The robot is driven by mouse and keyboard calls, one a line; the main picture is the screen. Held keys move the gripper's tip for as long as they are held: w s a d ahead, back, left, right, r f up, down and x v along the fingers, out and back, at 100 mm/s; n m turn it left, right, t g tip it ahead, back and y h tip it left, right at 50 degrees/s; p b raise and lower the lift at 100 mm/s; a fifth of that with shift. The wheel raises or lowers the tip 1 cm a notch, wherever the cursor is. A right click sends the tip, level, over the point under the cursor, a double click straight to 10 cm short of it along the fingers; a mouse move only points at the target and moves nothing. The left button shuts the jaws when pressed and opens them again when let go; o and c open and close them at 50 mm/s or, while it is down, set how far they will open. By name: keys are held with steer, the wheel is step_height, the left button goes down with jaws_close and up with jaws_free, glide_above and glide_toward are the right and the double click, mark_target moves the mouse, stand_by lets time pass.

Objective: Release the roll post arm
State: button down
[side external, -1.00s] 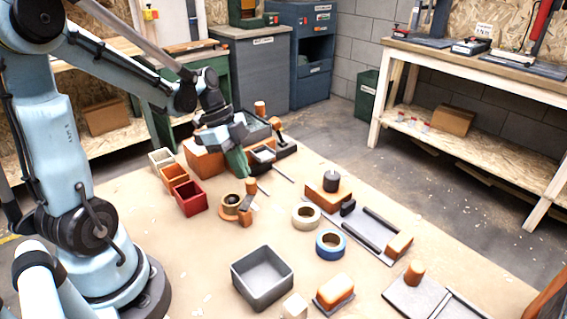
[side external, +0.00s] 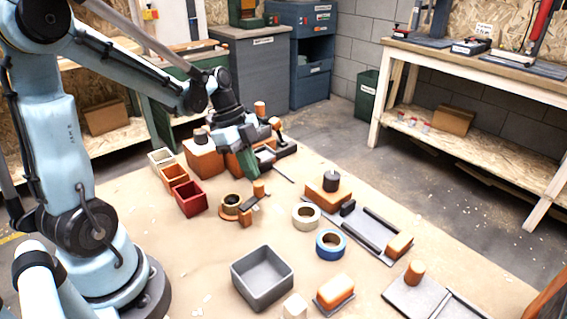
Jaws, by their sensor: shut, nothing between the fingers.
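The roll post (side external: 231,203) stands on the wooden table with a dark-centred tan roll on it. Its orange arm (side external: 249,205) lies at the right side of the roll, with an upright orange knob (side external: 259,188) at its far end. My gripper (side external: 248,176) has green fingers pointing down. It appears just behind and above the knob, shut and empty. I cannot tell from this view whether the fingertips touch the knob.
Small open bins (side external: 190,198) stand left of the post. A cream tape roll (side external: 306,215) and a blue one (side external: 331,243) lie to the right. A grey bin (side external: 262,277) stands in front. An orange block (side external: 203,158) and dark fixtures stand behind, close to my gripper.

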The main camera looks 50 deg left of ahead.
steer(key=shift+s+d+f, duration=0.1)
steer(key=shift+s+d, duration=0.05)
steer(key=shift+s, duration=0.3)
steer(key=w+a+r, duration=0.2)
steer(key=a+r, duration=0.5)
steer(key=r, duration=0.2)
steer(key=shift+w+a+r, duration=0.15)
steer(key=shift+w+r, duration=0.05)
steer(key=shift+w, duration=0.1)
